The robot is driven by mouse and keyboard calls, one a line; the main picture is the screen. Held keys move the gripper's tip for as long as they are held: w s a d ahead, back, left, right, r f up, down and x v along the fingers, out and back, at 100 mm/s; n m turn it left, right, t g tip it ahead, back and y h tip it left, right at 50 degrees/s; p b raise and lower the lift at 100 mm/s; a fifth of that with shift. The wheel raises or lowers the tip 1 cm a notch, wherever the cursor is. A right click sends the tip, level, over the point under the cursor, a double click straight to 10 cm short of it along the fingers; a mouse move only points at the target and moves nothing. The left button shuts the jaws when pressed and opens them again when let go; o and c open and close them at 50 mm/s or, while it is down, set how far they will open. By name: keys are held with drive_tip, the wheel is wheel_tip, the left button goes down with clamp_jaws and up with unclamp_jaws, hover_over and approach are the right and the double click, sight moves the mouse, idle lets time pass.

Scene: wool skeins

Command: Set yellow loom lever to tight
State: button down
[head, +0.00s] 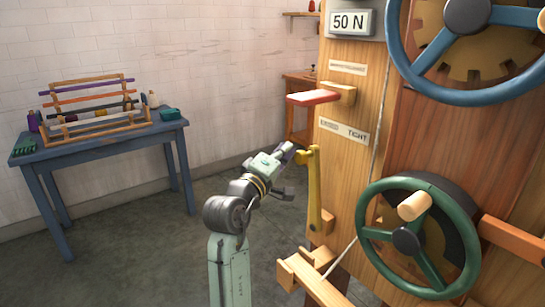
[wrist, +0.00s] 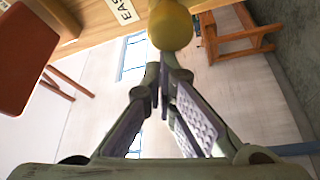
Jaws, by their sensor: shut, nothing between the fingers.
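The yellow lever (head: 314,190) stands nearly upright on the wooden loom post, its pivot low and its handle end at the top. My gripper (head: 292,160) is just left of the lever's top, shut and empty. In the wrist view, the lever's round yellow end (wrist: 171,26) is just beyond my shut fingertips (wrist: 162,78). I cannot tell whether they touch. A label (wrist: 123,10) there shows the letters EAS.
A red paddle (head: 313,97) juts out above the lever. A green handwheel (head: 418,238) and a blue handwheel (head: 398,62) are to the right. A wooden bracket (head: 308,278) sticks out below. A blue table (head: 98,139) stands at left; open floor lies between.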

drive_tip(key=s+d+m+h+b, duration=0.3)
drive_tip(key=s+d+m+b, duration=0.3)
drive_tip(key=s, duration=0.4)
drive_tip(key=shift+s+d+f+m+h, duration=0.45)
drive_tip(key=shift+d+m, duration=0.35)
drive_tip(key=shift+d, duration=0.1)
drive_tip(key=shift+d, duration=0.15)
drive_tip(key=shift+w, duration=0.1)
